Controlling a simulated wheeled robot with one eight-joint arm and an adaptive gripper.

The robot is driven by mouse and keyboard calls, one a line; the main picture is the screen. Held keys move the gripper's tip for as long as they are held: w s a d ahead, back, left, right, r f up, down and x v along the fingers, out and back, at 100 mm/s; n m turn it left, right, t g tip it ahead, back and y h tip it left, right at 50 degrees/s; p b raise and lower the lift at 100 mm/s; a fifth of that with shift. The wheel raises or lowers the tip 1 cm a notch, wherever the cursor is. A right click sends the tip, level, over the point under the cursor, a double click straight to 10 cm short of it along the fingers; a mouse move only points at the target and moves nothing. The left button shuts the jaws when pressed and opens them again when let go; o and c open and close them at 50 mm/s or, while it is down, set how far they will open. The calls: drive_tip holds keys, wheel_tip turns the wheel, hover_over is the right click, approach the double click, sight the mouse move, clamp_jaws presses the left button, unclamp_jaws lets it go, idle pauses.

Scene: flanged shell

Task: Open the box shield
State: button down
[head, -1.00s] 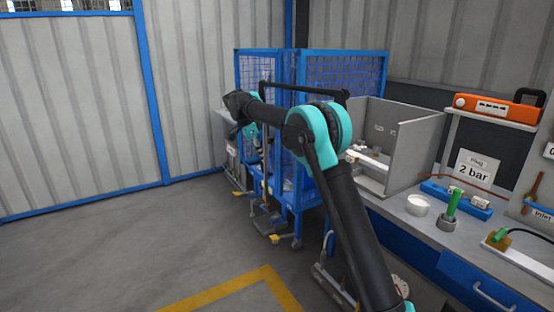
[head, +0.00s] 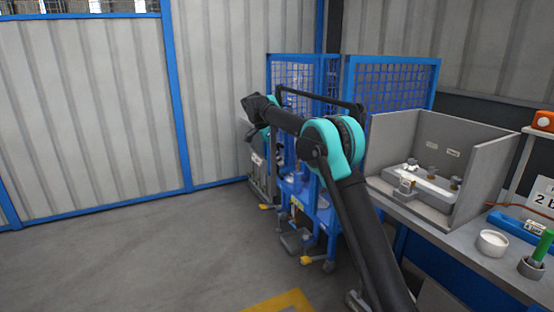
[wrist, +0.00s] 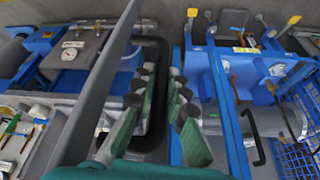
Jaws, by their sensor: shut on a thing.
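The box shield (head: 393,86) looks to be the blue-framed mesh panel on the blue stand at the centre right of the head view. Blue mesh also shows at the lower right of the wrist view (wrist: 300,158). My gripper (wrist: 160,95) has teal, dark-tipped fingers close together in the middle of the wrist view. In the head view my arm crosses in front of the stand, and the fingertips are not clear.
A grey bench to the right carries a grey-walled bay (head: 435,140), a white cup (head: 492,243) and a green-handled tool (head: 541,243). A black handle (wrist: 254,138) and a gauge (wrist: 68,54) show in the wrist view. The floor at left is clear.

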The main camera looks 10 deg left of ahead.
drive_tip(key=c, duration=1.5)
unclamp_jaws()
drive_tip(key=shift+c, duration=0.2)
drive_tip(key=shift+r, duration=0.1)
drive_tip(key=v, duration=1.1)
drive_tip(key=shift+a+r, duration=0.25)
drive_tip(key=shift+r, duration=0.05)
